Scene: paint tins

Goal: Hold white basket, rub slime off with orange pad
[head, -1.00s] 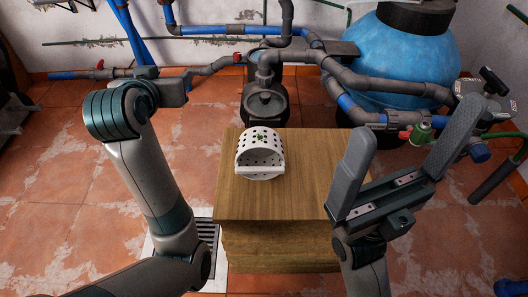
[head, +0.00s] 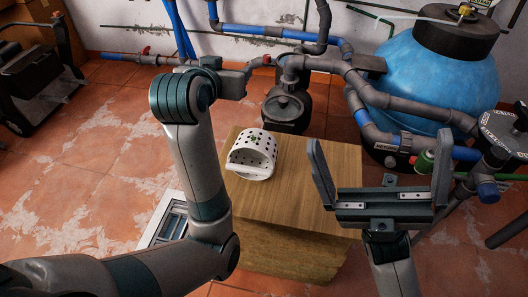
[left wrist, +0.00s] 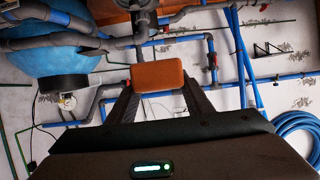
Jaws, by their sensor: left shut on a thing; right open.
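The white basket (head: 252,158), rounded and full of holes, sits on the wooden block, with a small green slime patch (head: 254,138) on its top. My left gripper (left wrist: 158,80) is shut on the orange pad (left wrist: 158,75) in the left wrist view. In the head view my left arm reaches in beside and beyond the basket; its fingers and the pad cannot be made out there. My right gripper (head: 378,142) is open and empty, fingers raised, at the right side of the block, apart from the basket.
The wooden block (head: 290,210) has bare top to the right of and in front of the basket. Behind it stand a dark pump (head: 287,108), grey and blue pipes and a large blue tank (head: 425,75). A floor grate (head: 168,222) lies left of the block.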

